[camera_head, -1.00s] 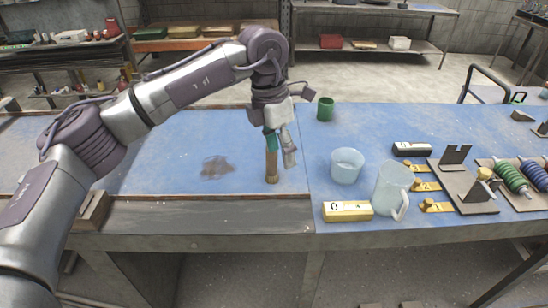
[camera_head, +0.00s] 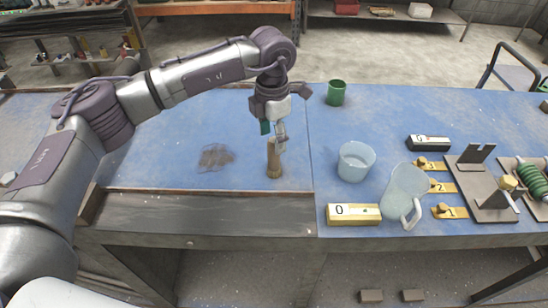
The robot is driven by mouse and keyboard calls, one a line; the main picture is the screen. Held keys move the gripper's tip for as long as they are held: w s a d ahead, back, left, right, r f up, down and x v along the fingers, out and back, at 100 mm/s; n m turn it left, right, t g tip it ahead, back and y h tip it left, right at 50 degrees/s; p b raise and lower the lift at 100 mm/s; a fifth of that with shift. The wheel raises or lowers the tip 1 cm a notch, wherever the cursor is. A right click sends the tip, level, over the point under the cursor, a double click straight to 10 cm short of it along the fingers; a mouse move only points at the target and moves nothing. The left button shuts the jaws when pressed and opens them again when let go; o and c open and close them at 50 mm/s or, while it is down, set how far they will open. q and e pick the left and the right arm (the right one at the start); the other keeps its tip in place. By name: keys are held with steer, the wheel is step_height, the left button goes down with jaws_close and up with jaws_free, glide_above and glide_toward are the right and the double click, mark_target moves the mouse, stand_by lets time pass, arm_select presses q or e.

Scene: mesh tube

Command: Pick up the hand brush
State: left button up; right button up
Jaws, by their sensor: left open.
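The hand brush (camera_head: 274,160) looks like a tan, narrow upright piece on the blue table, just below my left gripper. My left gripper (camera_head: 273,136) points down over it, with a teal part at the left and a grey finger at the right. The jaws are open, and the fingers are at the brush's upper end. The brush's top is partly hidden by the gripper, and I cannot tell whether they touch. My right gripper is not in view.
A brown mesh patch (camera_head: 215,157) lies left of the brush. A grey ledge (camera_head: 200,213) runs along the front edge.

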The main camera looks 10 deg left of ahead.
mark_target(273, 152)
arm_select(q)
steer(key=shift+s+f+p, duration=0.1)
steer(key=shift+f+p, duration=0.45)
steer(key=shift+f, duration=0.05)
step_height(273, 152, down, 4)
steer(key=shift+d+r+p, duration=0.15)
steer(key=shift+r+p, duration=0.05)
steer(key=shift+p, duration=0.6)
steer(key=shift+f, duration=0.25)
jaws_close()
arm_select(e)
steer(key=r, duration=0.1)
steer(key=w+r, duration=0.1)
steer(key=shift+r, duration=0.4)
